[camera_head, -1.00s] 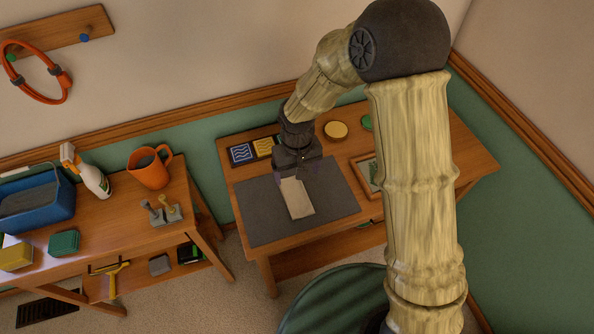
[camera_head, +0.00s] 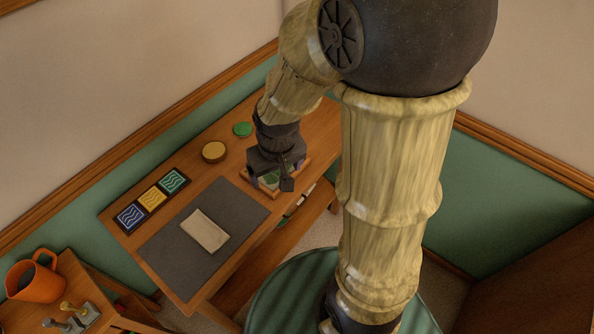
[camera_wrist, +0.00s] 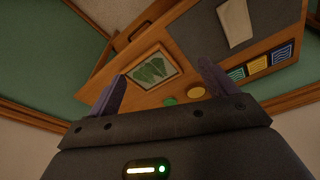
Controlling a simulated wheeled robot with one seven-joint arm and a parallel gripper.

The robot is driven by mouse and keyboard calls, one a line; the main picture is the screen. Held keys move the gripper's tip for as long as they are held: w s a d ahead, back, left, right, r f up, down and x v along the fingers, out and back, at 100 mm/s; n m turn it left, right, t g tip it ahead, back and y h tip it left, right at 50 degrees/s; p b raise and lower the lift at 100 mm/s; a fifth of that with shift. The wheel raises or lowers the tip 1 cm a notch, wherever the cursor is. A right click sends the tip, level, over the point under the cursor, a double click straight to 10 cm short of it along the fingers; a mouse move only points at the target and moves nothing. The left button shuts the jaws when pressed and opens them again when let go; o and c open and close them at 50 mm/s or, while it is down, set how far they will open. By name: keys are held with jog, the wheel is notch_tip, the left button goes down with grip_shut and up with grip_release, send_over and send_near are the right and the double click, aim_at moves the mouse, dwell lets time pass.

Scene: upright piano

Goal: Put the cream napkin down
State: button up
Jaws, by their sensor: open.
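The cream napkin (camera_head: 205,231) lies flat on the dark grey mat (camera_head: 180,262) on the wooden table. It also shows in the wrist view (camera_wrist: 236,22), on the mat near the top right. My gripper (camera_head: 272,180) is to the right of the napkin, apart from it, above the table near a framed green picture. In the wrist view my gripper (camera_wrist: 164,88) has its two fingers spread wide with nothing between them in its grasp.
A framed green leaf picture (camera_wrist: 152,68) lies on the table beneath my gripper. A round yellow-tan disc (camera_head: 214,151), a green disc (camera_head: 242,129) and a row of blue, yellow and teal tiles (camera_head: 152,198) lie along the back. An orange mug (camera_head: 35,280) stands on another table at lower left.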

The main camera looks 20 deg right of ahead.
jog(key=shift+m+t, duration=0.3)
jog(key=shift+m, duration=0.4)
jog(key=s+d, duration=0.1)
jog(key=d, duration=0.1)
jog(key=s+d+r, duration=0.1)
jog(key=s+d, duration=0.1)
jog(key=shift+s+r, duration=0.15)
jog(key=shift+r, duration=0.05)
jog(key=shift+o, duration=0.5)
jog(key=shift+a, duration=0.1)
